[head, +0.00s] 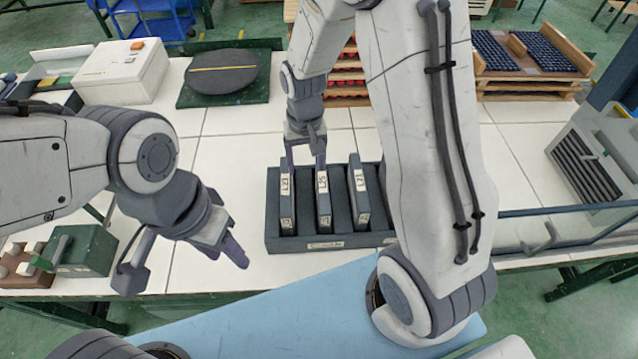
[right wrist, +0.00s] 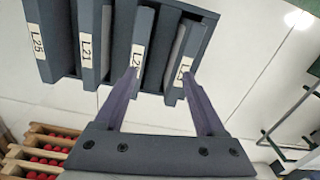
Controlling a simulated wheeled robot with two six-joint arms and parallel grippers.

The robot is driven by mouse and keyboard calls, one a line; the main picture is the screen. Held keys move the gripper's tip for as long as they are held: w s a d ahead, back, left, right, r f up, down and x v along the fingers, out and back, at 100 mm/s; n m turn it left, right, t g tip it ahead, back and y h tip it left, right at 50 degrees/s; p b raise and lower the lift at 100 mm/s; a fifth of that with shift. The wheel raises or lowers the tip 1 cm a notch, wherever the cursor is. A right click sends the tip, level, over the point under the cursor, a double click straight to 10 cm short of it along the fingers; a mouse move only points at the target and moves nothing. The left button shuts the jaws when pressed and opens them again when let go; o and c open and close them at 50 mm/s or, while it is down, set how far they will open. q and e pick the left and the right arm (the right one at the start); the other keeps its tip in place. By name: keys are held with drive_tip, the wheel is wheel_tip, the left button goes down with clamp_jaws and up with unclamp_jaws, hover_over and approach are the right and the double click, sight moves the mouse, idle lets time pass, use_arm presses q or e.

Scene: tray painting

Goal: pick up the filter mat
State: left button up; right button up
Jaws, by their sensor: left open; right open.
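A dark rack (head: 285,245) on the white table holds several upright dark panels with white labels, which look like filter mats. The leftmost is marked L23 (head: 287,205); the middle one (head: 322,190) and a right one (head: 358,185) stand beside it. In the right wrist view one label reads L25 (right wrist: 33,40), another L21 (right wrist: 88,50); the other two are partly covered by my fingers. My right gripper (head: 305,155) is open above the far end of the rack's left part; its fingers (right wrist: 160,72) overlap two panels. My left gripper (head: 186,263) is open and empty, left of the rack.
A dark disc (head: 222,72) on a green board and a white box (head: 122,72) stand at the back left. A green block (head: 88,250) is at the left edge. A grey machine (head: 600,160) stands right.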

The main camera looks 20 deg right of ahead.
drive_tip(key=m, duration=0.2)
hover_over(323, 182)
drive_tip(key=f, duration=0.4)
drive_tip(key=shift+w+a+f, duration=0.15)
drive_tip(key=shift+a+f, duration=0.05)
drive_tip(key=shift+a, duration=0.05)
wheel_tip(323, 182, down, 4)
drive_tip(key=shift+r+p, duration=0.15)
drive_tip(key=shift+p, duration=0.55)
drive_tip(key=shift+f, duration=0.55)
drive_tip(key=f+p, duration=0.1)
drive_tip(key=f, duration=0.1)
drive_tip(key=f+p, duration=0.1)
drive_tip(key=f, duration=0.1)
drive_tip(key=shift+s+d+f+p, duration=0.2)
drive_tip(key=shift+p, duration=0.15)
drive_tip(key=shift+f, duration=0.4)
clamp_jaws()
